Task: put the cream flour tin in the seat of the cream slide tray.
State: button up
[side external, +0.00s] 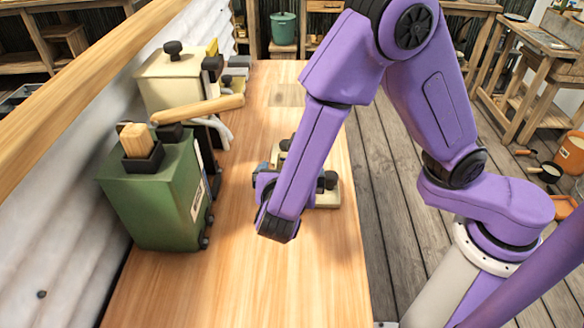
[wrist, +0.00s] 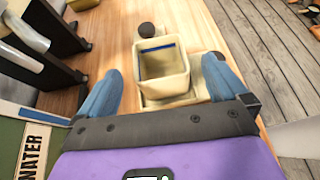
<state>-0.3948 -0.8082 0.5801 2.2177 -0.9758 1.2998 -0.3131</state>
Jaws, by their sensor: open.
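The cream flour tin (wrist: 163,80) is a square, open-topped box with a blue band inside, upright in the wrist view. The cream slide tray (wrist: 205,90) shows around and beneath it, with dark knobs near its corners. The tin stands over the tray, but I cannot tell whether its base is fully down in the seat. My gripper (wrist: 163,72) is open, with one blue finger on either side of the tin and a visible gap at the left. In the side view my arm hides most of the tin and part of the tray (side external: 328,198).
A green box (side external: 165,200) with a wooden block on top stands at the left of the bench (side external: 250,290). Behind it are a cream box (side external: 172,85) and a wooden handle (side external: 208,108). The near bench surface is clear.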

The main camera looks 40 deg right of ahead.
jog(key=v, duration=0.9)
jog(key=s+d+m+g+y, duration=0.3)
jog(key=d+m+g, duration=0.25)
jog(key=d, duration=0.65)
jog(key=s+d+r+m+g+y, duration=0.1)
jog(key=s+d+m+g+y, duration=0.1)
jog(key=s+d+m+y, duration=0.5)
jog(key=s+d+m, duration=0.1)
jog(key=s, duration=0.2)
jog(key=shift+r+g, duration=0.15)
jog(key=shift+g, duration=0.2)
jog(key=shift+d, duration=0.15)
